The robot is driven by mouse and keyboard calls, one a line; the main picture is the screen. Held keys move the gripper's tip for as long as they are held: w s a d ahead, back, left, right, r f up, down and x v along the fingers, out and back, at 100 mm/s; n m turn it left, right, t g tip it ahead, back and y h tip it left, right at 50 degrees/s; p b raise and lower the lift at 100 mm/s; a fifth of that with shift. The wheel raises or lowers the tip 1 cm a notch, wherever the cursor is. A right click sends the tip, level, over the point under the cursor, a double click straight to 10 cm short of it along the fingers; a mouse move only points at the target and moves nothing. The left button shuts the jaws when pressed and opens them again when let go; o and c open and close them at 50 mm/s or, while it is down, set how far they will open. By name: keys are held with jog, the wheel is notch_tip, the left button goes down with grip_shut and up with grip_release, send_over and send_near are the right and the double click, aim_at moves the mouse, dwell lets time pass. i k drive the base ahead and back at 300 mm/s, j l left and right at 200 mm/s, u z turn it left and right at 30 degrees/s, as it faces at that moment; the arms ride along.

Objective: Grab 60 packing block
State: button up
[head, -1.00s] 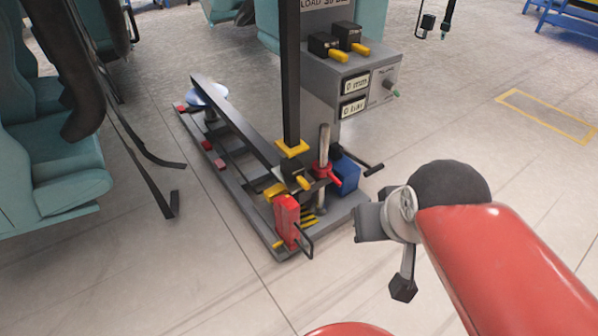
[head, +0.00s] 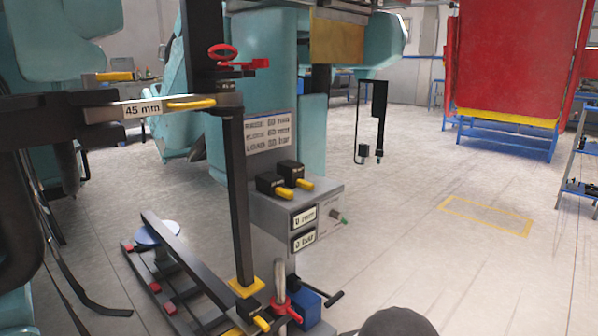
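No block marked 60 can be made out. A grey stand carries a sign (head: 268,131) with blurred lines in mm and bar. Below it is a grey control box (head: 291,211) with two small displays and two black, yellow-handled pieces (head: 280,185) on top. My gripper is not in view; only a dark rounded part of my arm shows at the bottom edge.
A red panel (head: 520,60) on a blue frame and a blue shelf (head: 580,165) stand right. Floor at centre right is clear.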

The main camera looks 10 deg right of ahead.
aim_at(249, 309)
jog(key=i+l+u, duration=0.15)
jog(key=l, duration=0.3)
jog(key=l+u, duration=0.15)
jog(key=l, duration=0.3)
jog(key=i+l+u, duration=0.15)
jog(key=l, duration=0.3)
